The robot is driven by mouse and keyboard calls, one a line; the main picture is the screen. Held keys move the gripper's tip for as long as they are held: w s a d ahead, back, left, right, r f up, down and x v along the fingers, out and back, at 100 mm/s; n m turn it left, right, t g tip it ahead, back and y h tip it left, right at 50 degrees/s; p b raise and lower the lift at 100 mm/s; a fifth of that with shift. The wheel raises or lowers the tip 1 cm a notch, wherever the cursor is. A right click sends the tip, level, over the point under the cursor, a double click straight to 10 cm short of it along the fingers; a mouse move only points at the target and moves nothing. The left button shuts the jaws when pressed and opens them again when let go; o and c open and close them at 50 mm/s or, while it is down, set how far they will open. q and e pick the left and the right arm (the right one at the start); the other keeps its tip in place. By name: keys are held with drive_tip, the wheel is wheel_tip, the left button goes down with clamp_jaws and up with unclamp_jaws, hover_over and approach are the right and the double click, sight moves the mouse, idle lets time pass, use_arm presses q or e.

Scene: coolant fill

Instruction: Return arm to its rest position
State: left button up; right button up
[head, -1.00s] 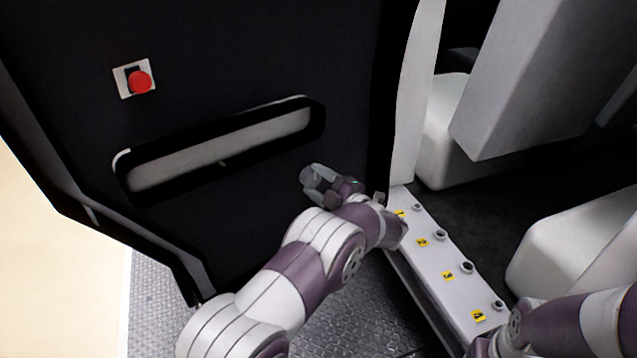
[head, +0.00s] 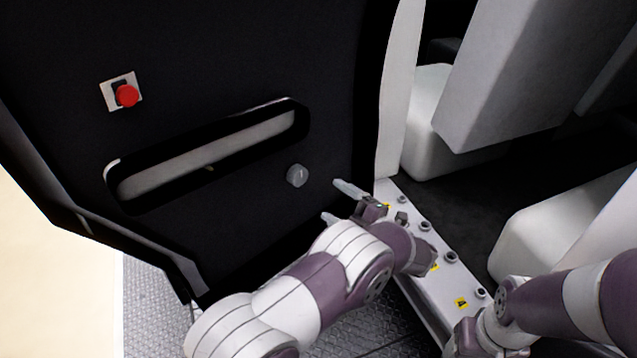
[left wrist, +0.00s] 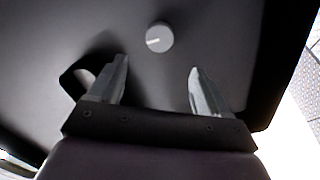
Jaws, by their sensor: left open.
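In the left wrist view the knob (left wrist: 159,37) sits beyond the fingertips, untouched. My right arm comes in at the lower right of the head view; its fingers cannot be made out.
The black door panel (head: 230,70) has a long slot handle (head: 210,155) and a red button (head: 127,95). The white sill (head: 410,215) carries several round fittings and yellow labels. White seats (head: 530,70) stand at the right. Metal tread flooring (head: 150,290) lies below.

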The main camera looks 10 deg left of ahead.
use_arm(q)
drive_tip(key=shift+v, duration=0.9)
